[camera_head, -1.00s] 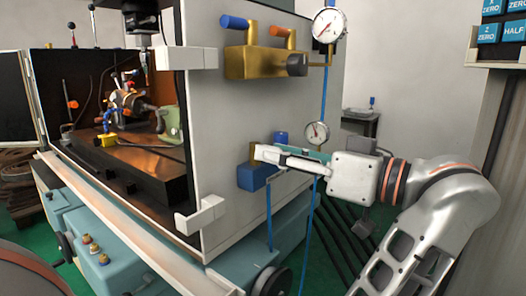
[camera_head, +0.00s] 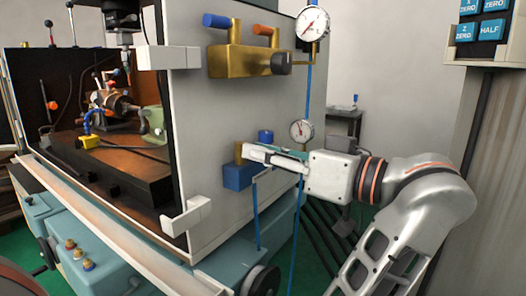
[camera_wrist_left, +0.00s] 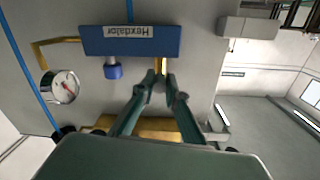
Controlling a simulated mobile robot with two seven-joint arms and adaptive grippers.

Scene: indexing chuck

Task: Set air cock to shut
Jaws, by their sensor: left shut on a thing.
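A blue block (camera_head: 238,177) is fixed low on the grey machine panel; in the left wrist view the block (camera_wrist_left: 130,41) is upside down and lettered "Hexdalor". A brass piece (camera_head: 240,152) rises from it, with a blue knob (camera_head: 265,136) beside it. My left gripper (camera_head: 246,152) reaches in from the right of the head view. In the left wrist view its fingers (camera_wrist_left: 162,76) are closed around the narrow brass piece (camera_wrist_left: 160,66). The fingers partly hide what they grip. I cannot tell the cock's setting. My right gripper is not in view.
Blue hoses hang below. White brackets (camera_head: 186,215) jut from the panel's left edge.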

